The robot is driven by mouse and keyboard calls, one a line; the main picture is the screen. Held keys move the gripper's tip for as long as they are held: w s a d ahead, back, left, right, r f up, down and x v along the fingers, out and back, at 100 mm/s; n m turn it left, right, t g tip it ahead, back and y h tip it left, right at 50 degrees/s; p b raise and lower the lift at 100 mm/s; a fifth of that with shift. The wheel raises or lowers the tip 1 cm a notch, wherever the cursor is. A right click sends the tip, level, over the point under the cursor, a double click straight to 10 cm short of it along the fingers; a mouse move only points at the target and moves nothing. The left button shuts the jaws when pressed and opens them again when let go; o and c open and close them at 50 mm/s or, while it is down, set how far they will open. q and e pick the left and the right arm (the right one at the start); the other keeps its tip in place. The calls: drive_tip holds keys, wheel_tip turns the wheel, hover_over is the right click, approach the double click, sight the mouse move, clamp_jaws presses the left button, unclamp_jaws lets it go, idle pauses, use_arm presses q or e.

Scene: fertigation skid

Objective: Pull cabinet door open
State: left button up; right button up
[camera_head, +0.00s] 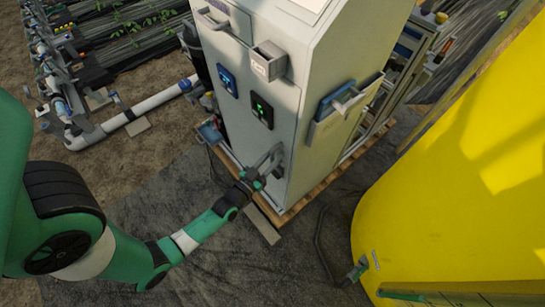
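The tall pale grey cabinet (308,75) stands upright in the middle of the head view. My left arm reaches in from the left, and my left gripper (268,163) is at the lower right of the front face, close to the corner edge. The fingers are small and grey against the cabinet, so I cannot tell whether they are open or shut or touch anything. No open gap in the front face is visible.
A wooden pallet (279,216) lies under the cabinet. A large yellow tank (455,190) fills the right side. A dark hose (320,240) lies on the ground between them. White pipes (160,98) run at left. Grey ground in front of the cabinet is mostly clear.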

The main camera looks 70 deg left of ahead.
use_arm(q)
clamp_jaws()
idle(1.1)
